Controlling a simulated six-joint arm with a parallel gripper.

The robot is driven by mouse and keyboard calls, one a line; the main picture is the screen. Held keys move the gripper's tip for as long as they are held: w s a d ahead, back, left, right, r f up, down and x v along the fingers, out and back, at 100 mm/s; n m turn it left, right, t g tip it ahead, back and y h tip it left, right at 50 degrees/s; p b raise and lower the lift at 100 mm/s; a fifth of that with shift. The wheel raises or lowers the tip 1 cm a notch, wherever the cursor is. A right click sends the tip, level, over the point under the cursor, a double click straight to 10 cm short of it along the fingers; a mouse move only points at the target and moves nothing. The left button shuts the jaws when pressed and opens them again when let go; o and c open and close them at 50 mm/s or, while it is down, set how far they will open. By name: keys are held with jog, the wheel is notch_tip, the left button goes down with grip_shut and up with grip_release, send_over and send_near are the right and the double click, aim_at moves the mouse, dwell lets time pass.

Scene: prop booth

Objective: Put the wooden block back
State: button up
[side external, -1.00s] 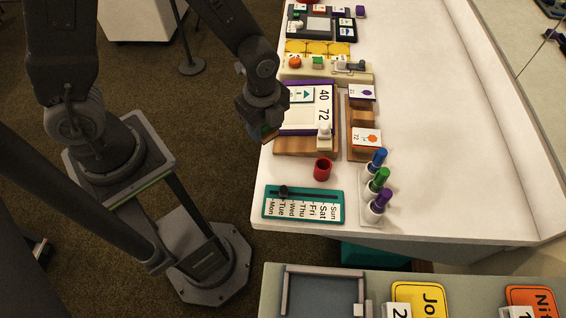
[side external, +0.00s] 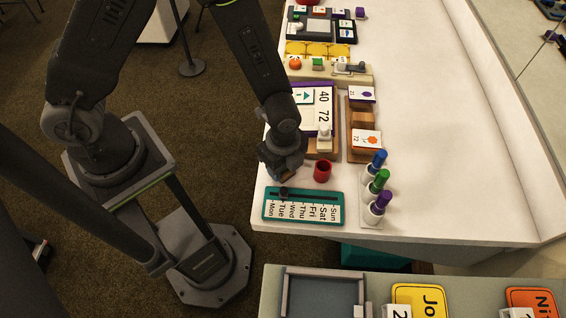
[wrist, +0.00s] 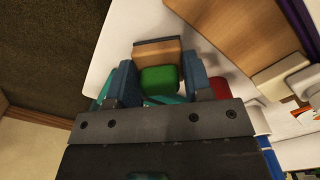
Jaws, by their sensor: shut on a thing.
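The wooden block (wrist: 157,52) shows in the wrist view as a light brown piece with a darker edge, between the blue fingertips of my gripper (wrist: 159,80). A rounded green piece (wrist: 158,79) sits against it between the fingers; I cannot tell whether the two are joined. My gripper is shut on the block. In the side view my gripper (side external: 284,173) is over the table's left edge, left of the red cup (side external: 322,171) and just behind the teal weekday board (side external: 303,207). The block is mostly hidden there. I cannot tell its height above the table.
A wooden base with a number board (side external: 323,106) stands behind my gripper, with a stepped wooden card stand (side external: 360,118) to its right. Blue, green and purple markers (side external: 378,180) stand in a white holder at right. The white table (side external: 450,160) is clear farther right.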

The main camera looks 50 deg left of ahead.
jog(key=o, duration=0.6)
jog(key=shift+f, duration=0.1)
jog(key=s+a+r+n+t, duration=0.1)
jog(key=a+r+n, duration=0.25)
jog(key=r, duration=0.75)
jog(key=a+r+n+t, duration=0.1)
jog(key=a+r+n, duration=0.25)
jog(key=r, duration=0.85)
jog(key=shift+s+a+r+n+t, duration=0.6)
jog(key=shift+s+a+r+n, duration=0.55)
jog(key=shift+n, duration=0.7)
jog(key=shift+s+a+r+n+t, duration=0.6)
jog(key=shift+s+a+r+n, duration=0.4)
jog(key=shift+s+r+n, duration=0.6)
jog(key=shift+s+a+r+n+t, duration=0.6)
jog(key=shift+s+a+r+n, duration=0.4)
jog(key=shift+n, duration=1.05)
jog(key=shift+w+r, duration=0.15)
jog(key=shift+r, duration=0.05)
